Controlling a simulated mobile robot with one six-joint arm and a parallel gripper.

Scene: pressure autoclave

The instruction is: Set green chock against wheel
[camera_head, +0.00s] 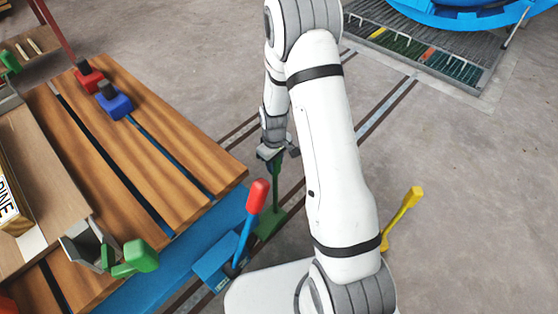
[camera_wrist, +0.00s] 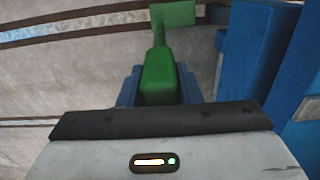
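The green chock (camera_head: 270,222) has a wedge-like base low by the floor rails and a long upright handle (camera_head: 277,180). My gripper (camera_head: 277,151) is at the top of that handle. In the wrist view the green handle (camera_wrist: 160,75) fills the space between my blue finger pads (camera_wrist: 160,88), which appear to press on both sides. The green base (camera_wrist: 174,14) shows beyond it. I cannot tell whether the base touches the floor. No wheel is clearly visible in either view.
A slatted wooden cart (camera_head: 150,150) with a blue frame stands left, carrying a red block (camera_head: 90,80) and a blue block (camera_head: 115,105). A blue box with a red-gripped lever (camera_head: 258,195) is close to the chock. A yellow lever (camera_head: 405,212) stands right. Floor beyond is open.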

